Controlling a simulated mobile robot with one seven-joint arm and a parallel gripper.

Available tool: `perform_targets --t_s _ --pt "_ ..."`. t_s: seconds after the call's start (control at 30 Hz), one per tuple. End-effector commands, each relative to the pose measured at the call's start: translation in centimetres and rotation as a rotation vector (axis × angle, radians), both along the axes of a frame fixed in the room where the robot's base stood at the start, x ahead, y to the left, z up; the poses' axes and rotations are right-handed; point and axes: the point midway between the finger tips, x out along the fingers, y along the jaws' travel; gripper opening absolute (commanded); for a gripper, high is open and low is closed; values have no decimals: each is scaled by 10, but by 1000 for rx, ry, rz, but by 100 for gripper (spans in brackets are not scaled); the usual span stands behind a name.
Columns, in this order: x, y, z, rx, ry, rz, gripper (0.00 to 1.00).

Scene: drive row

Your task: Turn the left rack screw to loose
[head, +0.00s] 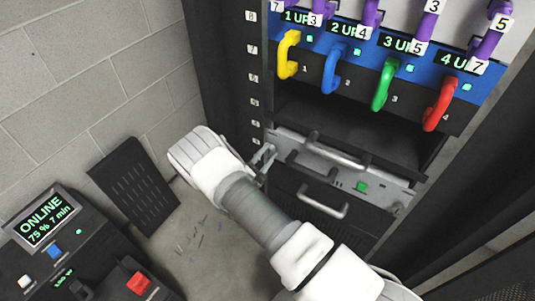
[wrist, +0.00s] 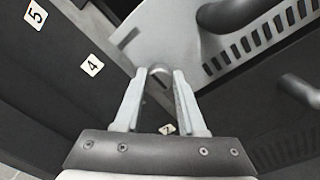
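The left rack screw (wrist: 159,76) is a small grey rounded knob at the left end of a light grey unit panel (wrist: 180,35) in the wrist view. My gripper (wrist: 160,80) has its two grey fingers on either side of it, with the knob filling the small gap between the fingertips. In the head view my gripper (head: 264,158) is at the left end of the same grey panel (head: 285,143), by the rack's left post. The screw is hidden there by the fingers, and its turn angle cannot be read.
Above are an open dark slot (head: 340,115) and drives with yellow, blue, green and red handles (head: 440,105). A black console (head: 75,245) stands at the lower left.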

Motion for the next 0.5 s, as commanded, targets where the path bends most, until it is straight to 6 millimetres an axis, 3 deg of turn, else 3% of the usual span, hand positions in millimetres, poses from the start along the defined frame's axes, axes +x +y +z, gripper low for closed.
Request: perform_targets --t_s 0.03,0.17,0.5 --pt "0 0 0 0 -1 1 23" --pt "0 0 0 0 -1 1 0" --pt "0 1 0 -21 14 2 0"
